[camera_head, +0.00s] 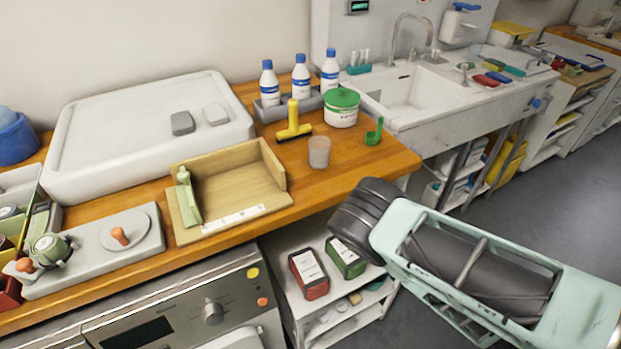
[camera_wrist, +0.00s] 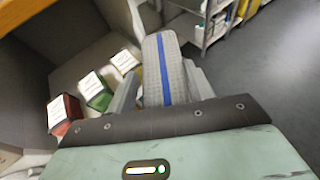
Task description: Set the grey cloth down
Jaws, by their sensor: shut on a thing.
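The grey cloth (camera_wrist: 164,65) is a flat, textured grey strip with a blue stripe down its middle. It shows in the wrist view, standing out between the fingers of my gripper (camera_wrist: 163,88). My gripper is shut on the cloth, one finger on each side. Below and beyond the cloth I see the dark floor and shelving, and nothing visibly supports it. In the head view my dark wrist hides the fingers, and the cloth cannot be seen there. My wrist is in front of the wooden worktop's edge, near the open shelf unit.
The wooden worktop (camera_head: 345,180) holds a wooden tray (camera_head: 238,188), a clear cup (camera_head: 319,152), a yellow squeegee (camera_head: 294,120) and a green-lidded tub (camera_head: 341,107). A white sink (camera_head: 410,88) is behind. Below, a shelf holds red (camera_head: 308,273) and green (camera_head: 346,257) boxes.

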